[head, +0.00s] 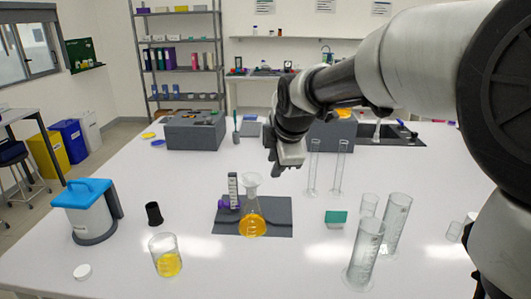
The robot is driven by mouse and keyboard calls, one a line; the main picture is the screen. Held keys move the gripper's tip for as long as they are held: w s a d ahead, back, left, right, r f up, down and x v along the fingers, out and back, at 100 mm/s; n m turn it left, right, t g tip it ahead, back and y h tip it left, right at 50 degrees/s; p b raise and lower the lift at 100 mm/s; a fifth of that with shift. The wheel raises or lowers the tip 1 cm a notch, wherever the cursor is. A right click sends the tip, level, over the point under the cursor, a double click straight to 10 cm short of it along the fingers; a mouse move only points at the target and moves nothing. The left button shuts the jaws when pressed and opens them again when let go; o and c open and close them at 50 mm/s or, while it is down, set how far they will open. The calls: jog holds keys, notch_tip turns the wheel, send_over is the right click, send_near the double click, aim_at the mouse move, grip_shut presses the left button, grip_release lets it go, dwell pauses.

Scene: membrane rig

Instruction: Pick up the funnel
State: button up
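A pale, clear funnel (252,180) appears to sit in the mouth of a conical flask (251,222) with orange liquid. The flask stands on a dark grey mat (278,220) in the middle of the white table. My gripper (277,172) hangs above the table, up and to the right of the funnel in the picture, and looks apart from it. Nothing is seen in its fingers. They are small and dark, and I cannot tell if they are open or shut.
A small rack with a purple part (230,196) is close at the flask's left. A beaker of yellow liquid (166,256) and a blue-lidded container (88,208) stand left. Tall cylinders (367,250) stand right, and slim ones (313,168) behind. The front middle is clear.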

jog(key=w+a+n, duration=0.1)
jog(key=w, duration=0.1)
send_near(251, 188)
jog(key=d+x, duration=0.1)
jog(key=x, duration=0.5)
jog(key=shift+w+n, duration=0.3)
jog(key=shift+w, duration=0.05)
jog(key=shift+d, duration=0.1)
grip_shut()
